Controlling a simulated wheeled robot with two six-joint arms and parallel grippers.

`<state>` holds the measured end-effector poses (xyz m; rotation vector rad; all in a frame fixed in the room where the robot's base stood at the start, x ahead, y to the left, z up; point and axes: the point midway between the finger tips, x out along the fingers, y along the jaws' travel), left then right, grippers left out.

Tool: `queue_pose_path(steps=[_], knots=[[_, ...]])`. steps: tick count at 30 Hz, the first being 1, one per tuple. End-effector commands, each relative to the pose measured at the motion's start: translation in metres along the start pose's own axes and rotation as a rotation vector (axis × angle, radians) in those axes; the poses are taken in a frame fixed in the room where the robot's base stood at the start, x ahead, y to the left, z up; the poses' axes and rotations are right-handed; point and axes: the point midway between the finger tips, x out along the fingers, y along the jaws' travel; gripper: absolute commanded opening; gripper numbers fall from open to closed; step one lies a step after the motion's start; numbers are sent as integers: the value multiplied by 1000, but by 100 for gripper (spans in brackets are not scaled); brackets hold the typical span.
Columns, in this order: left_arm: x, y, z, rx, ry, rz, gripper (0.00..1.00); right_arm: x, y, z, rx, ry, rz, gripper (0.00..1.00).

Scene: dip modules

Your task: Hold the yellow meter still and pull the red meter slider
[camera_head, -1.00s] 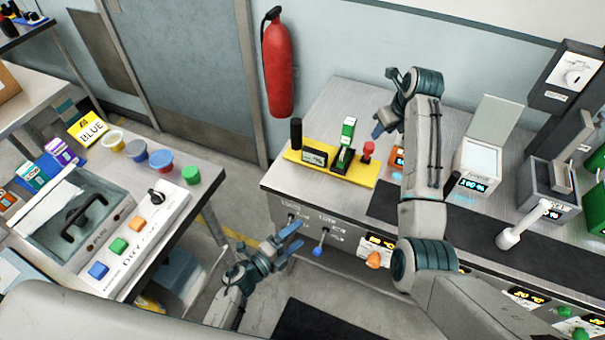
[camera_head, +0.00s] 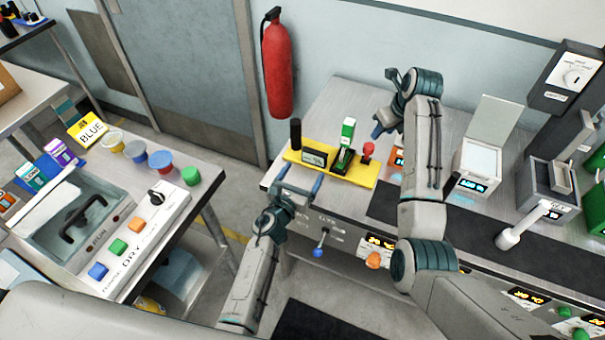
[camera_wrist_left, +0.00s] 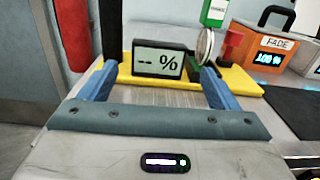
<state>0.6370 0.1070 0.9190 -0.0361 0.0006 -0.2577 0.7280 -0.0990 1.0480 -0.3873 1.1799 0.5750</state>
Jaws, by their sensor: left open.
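The yellow meter (camera_head: 357,173) lies on the near left part of the metal bench. It carries a black post (camera_head: 295,134), a small display (camera_head: 315,157), a green piece (camera_head: 348,132) and a red knob slider (camera_head: 367,150). In the left wrist view the display (camera_wrist_left: 159,63) reads "-- %" and the red slider (camera_wrist_left: 232,42) stands to its right. My left gripper (camera_head: 300,180) is open at the front edge of the meter, its blue fingers (camera_wrist_left: 160,85) on either side of the display. Whether they touch it is unclear. My right gripper (camera_head: 383,102) is behind and right of the meter; its finger gap is unclear.
An orange FADE box (camera_wrist_left: 262,52) stands right of the meter, and a white open-lid device (camera_head: 478,160) is further right. A blue knob (camera_head: 318,250) and an orange knob (camera_head: 373,260) stick out of the bench front. A side table (camera_head: 150,165) stands left across a gap.

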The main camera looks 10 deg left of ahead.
Motion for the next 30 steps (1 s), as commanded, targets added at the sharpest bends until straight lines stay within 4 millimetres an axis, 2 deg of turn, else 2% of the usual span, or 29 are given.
queue_pose_path(steps=[7, 15, 21, 30], knots=[[19, 1, 0, 38, 4, 11, 84, 0, 0, 0, 0, 0, 0, 36], [68, 1, 0, 35, 4, 10, 84, 0, 0, 0, 0, 0, 0, 36], [97, 1, 0, 34, 4, 9, 84, 0, 0, 0, 0, 0, 0, 36], [110, 1, -1, 35, 6, 10, 84, 0, 0, 0, 0, 0, 0, 36]])
